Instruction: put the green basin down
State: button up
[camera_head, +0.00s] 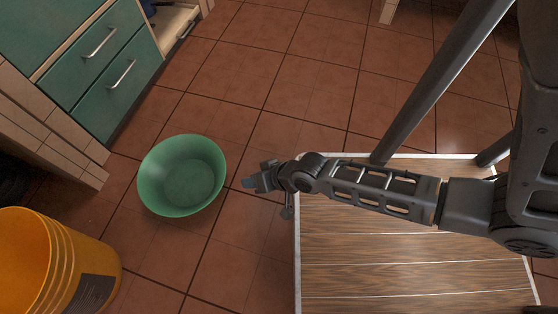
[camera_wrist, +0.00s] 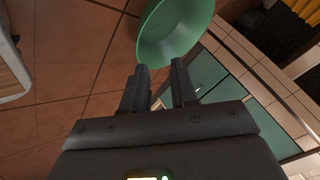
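The green basin (camera_head: 182,175) is upright, open side up and empty, left of my gripper in the head view. It looks to rest on the tiled floor. My gripper (camera_head: 250,184) is to the right of the basin's rim, with a small gap between them. In the wrist view, the basin (camera_wrist: 173,30) shows just beyond the fingertips. The two fingers of my gripper (camera_wrist: 159,68) are apart with nothing between them. The basin's underside is hidden in the head view.
A yellow bucket (camera_head: 35,265) stands at the lower left. Teal drawers (camera_head: 95,65) and an open cabinet (camera_head: 172,25) are at the upper left. A wood-topped table (camera_head: 400,265) lies under my arm at the right. Tiled floor (camera_head: 290,80) is free behind the basin.

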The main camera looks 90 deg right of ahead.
jog(key=s+a+r+n+t+y, duration=0.1)
jog(key=s+a+r+n+t, duration=0.1)
jog(key=r, duration=0.8)
jog(key=s+a+r+n+t, duration=0.2)
jog(key=a+r+n, duration=0.3)
jog(key=r, duration=0.6)
jog(key=s+a+r+n+t+y, duration=0.1)
jog(key=r+n, duration=0.4)
jog(key=r, duration=0.5)
jog(key=s+a+t, duration=0.1)
jog(key=s+a, duration=0.1)
jog(key=shift+a+r+n+t+y, duration=0.25)
jog(key=shift+a+n+t+y, duration=0.05)
jog(key=shift+a+t, duration=0.1)
